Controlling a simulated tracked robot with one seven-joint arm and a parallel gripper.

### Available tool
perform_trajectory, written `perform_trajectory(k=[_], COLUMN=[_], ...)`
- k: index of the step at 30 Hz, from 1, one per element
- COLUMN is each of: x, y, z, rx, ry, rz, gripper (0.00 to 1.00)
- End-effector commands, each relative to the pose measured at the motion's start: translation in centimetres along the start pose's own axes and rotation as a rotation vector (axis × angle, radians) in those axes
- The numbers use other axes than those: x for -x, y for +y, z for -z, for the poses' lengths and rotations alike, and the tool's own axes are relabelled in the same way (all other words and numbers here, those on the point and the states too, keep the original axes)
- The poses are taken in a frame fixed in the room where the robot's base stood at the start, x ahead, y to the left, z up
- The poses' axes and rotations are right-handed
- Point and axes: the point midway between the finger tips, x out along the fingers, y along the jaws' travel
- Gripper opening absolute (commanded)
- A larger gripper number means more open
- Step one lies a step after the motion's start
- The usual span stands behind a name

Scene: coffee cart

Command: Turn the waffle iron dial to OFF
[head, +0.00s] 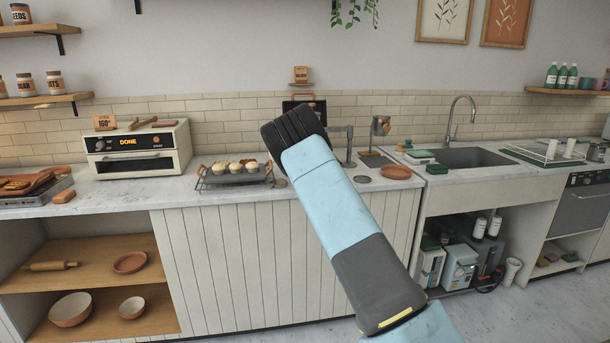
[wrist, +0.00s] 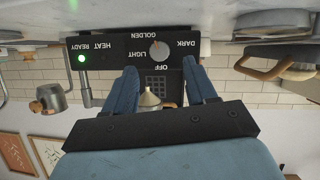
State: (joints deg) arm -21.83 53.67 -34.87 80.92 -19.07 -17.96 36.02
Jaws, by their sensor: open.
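The waffle iron's black front panel (wrist: 115,62) fills the upper middle of the wrist view, which is upside down. Its pale round dial (wrist: 159,50) has a small reddish mark, and the labels OFF, LIGHT, GOLDEN and DARK stand around it. The mark appears to sit on the GOLDEN side, away from OFF. A green light (wrist: 82,58) glows by READY. My gripper (wrist: 162,67) is open, its blue fingers on either side of the dial's line, seemingly short of it. In the head view my dark gripper (head: 293,128) partly hides the black waffle iron (head: 304,104).
A terracotta saucer (head: 396,172) and the sink (head: 465,157) are to the right. A wooden-handled pan (wrist: 273,68) shows in the wrist view.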

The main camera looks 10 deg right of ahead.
Motion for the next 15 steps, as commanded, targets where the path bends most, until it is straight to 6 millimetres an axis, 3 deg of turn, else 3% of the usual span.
perform_trajectory(k=[6,15], x=[-3.4,-5.7], y=[0.2,0.1], z=[-0.1,-0.1], rx=[0.002,-0.001], ry=[-0.001,-0.001], rz=[-0.002,-0.001], gripper=[0.56,0.56])
